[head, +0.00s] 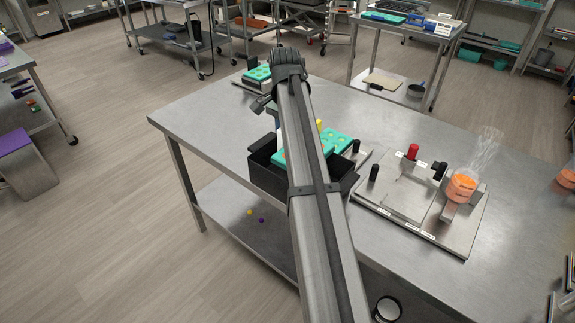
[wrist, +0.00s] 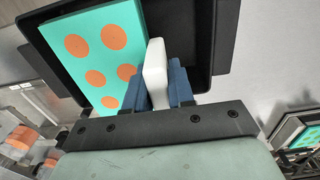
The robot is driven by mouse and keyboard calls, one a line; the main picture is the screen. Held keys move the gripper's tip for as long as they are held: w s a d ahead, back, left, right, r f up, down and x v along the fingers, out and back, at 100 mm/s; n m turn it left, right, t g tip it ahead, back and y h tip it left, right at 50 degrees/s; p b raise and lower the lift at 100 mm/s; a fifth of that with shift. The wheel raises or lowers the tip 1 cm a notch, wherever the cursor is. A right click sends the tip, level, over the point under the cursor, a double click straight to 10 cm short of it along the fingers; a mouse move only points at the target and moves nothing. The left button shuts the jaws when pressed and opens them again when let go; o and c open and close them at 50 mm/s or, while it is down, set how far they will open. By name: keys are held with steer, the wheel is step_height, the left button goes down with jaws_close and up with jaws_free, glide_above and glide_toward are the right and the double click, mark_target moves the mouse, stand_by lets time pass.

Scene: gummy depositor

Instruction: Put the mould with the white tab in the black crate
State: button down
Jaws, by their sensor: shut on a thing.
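The teal mould with orange rounds (wrist: 100,48) fills the upper left of the wrist view. Its white tab (wrist: 155,72) stands between the blue fingers of my gripper (wrist: 166,85), which is shut on it. The black crate (wrist: 185,20) lies behind and around the mould in that view; I cannot tell whether the mould touches its floor. In the head view the black crate (head: 268,176) is partly covered by my arm, with teal mould surfaces (head: 342,141) showing over it on both sides. My arm hides most of the gripper there.
A yellow tab (head: 319,125) shows by the crate. Another teal mould (head: 258,73) sits at the table's far left. Right of the crate is a metal plate (head: 409,195) with black and red knobs and an orange-filled cup (head: 461,187).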

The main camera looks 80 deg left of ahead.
step_height(320, 180, down, 11)
stand_by(0.6)
steer(key=shift+f, duration=0.1)
steer(key=c, duration=1)
jaws_free()
steer(key=shift+o, duration=0.2)
step_height(320, 180, up, 12)
steer(key=shift+r, duration=0.1)
